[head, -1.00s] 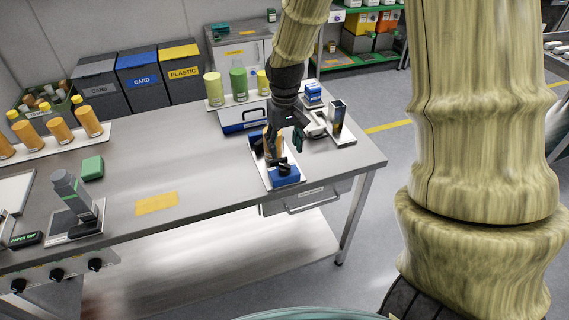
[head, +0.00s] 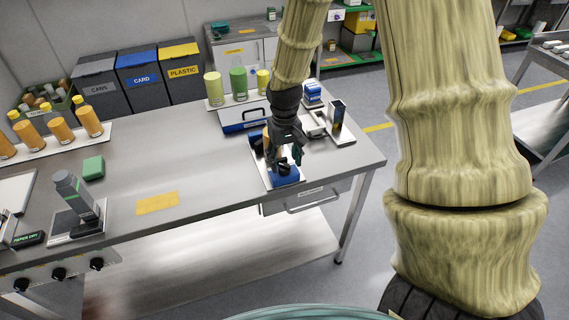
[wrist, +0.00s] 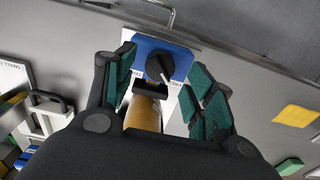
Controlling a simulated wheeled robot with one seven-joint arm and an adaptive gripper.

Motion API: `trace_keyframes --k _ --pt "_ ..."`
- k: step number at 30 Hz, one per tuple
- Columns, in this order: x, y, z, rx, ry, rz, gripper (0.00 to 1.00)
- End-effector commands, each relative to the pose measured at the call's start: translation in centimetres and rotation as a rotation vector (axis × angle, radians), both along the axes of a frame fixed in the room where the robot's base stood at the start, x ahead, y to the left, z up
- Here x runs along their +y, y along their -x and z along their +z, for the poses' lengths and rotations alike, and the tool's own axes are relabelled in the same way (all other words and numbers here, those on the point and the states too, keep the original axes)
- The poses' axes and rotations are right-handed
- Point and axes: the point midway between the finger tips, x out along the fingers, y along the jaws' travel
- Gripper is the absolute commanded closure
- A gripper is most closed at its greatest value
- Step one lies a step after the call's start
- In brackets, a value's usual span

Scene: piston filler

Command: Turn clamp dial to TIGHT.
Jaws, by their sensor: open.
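The clamp dial (wrist: 159,68) is a round black knob with a pale pointer mark, on a blue block (wrist: 182,58). In the wrist view it lies between and just beyond the green-padded fingertips of my gripper (wrist: 160,82), which are spread apart. An amber bottle (wrist: 143,113) and a black clamp jaw (wrist: 150,88) sit nearer my palm. The lettering on the white plate is too small and cut off to read. In the head view my gripper (head: 284,158) is over the blue block (head: 285,178) and hides most of the dial. I see no contact with the dial.
The fixture stands near the front right edge of the metal table (head: 213,170), above a drawer (head: 310,195).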

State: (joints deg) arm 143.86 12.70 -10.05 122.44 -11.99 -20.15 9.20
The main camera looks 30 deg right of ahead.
Motion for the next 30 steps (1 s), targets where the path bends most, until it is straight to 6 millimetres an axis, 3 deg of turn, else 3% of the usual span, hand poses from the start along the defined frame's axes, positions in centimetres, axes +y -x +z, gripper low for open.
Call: trace_keyframes --k 15,29,30 --pt "0.0 0.0 -2.3 0.000 0.000 0.001 0.46" --pt "0.0 0.0 -2.7 0.000 0.000 0.001 0.46" --pt "0.0 0.0 -2.7 0.000 0.000 0.001 0.51"
